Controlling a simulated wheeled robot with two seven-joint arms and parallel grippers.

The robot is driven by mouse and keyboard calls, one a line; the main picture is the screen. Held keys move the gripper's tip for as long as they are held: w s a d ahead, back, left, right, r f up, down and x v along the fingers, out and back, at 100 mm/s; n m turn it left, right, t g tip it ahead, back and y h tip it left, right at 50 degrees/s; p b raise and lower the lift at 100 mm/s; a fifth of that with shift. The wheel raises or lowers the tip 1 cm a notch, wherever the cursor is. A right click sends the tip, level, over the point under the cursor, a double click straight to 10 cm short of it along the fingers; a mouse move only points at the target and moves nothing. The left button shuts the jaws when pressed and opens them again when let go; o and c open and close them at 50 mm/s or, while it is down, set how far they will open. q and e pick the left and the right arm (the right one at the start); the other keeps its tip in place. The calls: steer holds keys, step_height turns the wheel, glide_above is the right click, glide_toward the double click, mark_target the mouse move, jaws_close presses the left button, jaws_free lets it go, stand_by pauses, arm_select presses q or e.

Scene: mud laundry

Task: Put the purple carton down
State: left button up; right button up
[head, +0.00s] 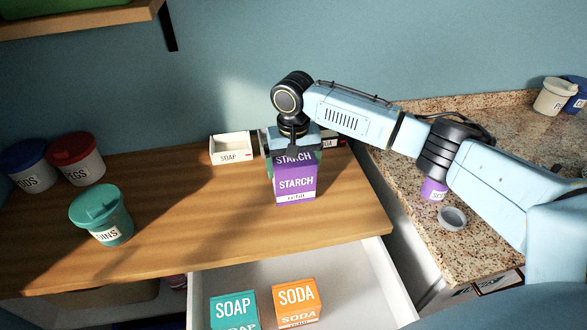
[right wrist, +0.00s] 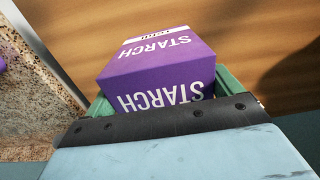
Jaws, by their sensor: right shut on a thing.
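The purple carton (head: 296,182), labelled STARCH, is upright at the right part of the wooden counter (head: 160,215). My right gripper (head: 294,150) comes down on it from above and is shut on its upper part. In the right wrist view the carton (right wrist: 160,60) sits between the green fingers, with the wooden surface beyond it. I cannot tell whether its base touches the counter. My left gripper is not in view.
A teal tub (head: 101,214) is at the left. An open drawer (head: 352,290) below holds a SOAP carton (head: 233,308) and an orange SODA carton (head: 297,301). The counter's middle is clear.

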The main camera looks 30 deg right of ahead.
steer(key=shift+f, duration=0.6)
steer(key=shift+f, duration=0.1)
steer(key=o, duration=1)
steer(key=shift+o, duration=0.2)
step_height(320, 180, up, 12)
steer(key=shift+r, duration=0.1)
steer(key=shift+s, duration=0.1)
